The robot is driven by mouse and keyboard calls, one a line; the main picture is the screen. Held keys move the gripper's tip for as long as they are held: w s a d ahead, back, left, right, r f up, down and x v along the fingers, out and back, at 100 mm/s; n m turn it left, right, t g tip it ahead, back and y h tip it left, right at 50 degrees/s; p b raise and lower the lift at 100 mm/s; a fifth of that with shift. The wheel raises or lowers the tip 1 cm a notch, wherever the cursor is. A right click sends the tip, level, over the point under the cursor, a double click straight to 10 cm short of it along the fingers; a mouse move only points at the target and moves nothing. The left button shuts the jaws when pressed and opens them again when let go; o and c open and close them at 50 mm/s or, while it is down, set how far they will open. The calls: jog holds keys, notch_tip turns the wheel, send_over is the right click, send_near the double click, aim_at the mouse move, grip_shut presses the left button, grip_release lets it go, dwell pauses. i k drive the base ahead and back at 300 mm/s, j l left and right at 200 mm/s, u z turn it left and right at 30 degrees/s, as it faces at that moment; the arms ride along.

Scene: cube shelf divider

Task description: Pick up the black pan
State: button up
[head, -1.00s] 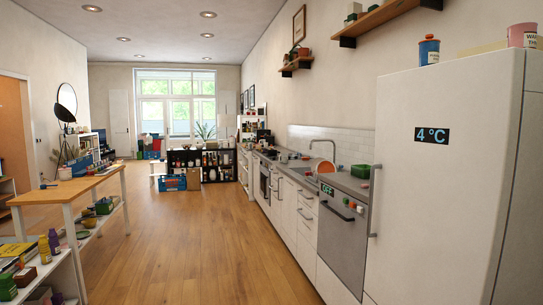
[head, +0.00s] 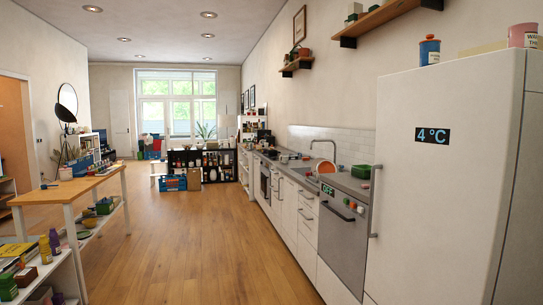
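I cannot make out a black pan for certain. Small dark shapes (head: 269,153) sit at the hob end of the kitchen counter (head: 345,183), too small and far off to tell what they are. My gripper and arm are not in view.
A white fridge (head: 440,190) stands close on the right, beside a dishwasher (head: 342,232). A wooden table (head: 75,188) and a white shelf with several small items (head: 62,266) stand on the left. A blue crate (head: 172,183) is at the far end. The wooden floor (head: 195,240) between is clear.

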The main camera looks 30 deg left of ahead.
aim_at(272, 153)
jog(key=i+j+u, duration=0.45)
jog(key=j, duration=0.15)
jog(key=i+j+u, duration=0.8)
jog(key=i, duration=0.45)
jog(key=i+j+u, duration=0.1)
jog(key=i+u, duration=0.15)
jog(key=i, duration=4.8)
jog(key=i+z, duration=0.1)
jog(key=i, duration=0.65)
jog(key=i+j, duration=0.2)
jog(key=i, duration=0.55)
jog(key=i+z, duration=0.35)
jog(key=z, duration=0.15)
jog(key=i+j+z, duration=0.1)
jog(key=i+z, duration=0.25)
jog(key=z, duration=0.15)
jog(key=i+j+z, duration=0.25)
jog(key=z, duration=0.25)
jog(key=i+j+z, duration=0.2)
jog(key=z, duration=0.2)
jog(key=i+j+z, duration=0.3)
jog(key=z, duration=0.15)
jog(key=i+j+z, duration=0.25)
jog(key=j+z, duration=0.15)
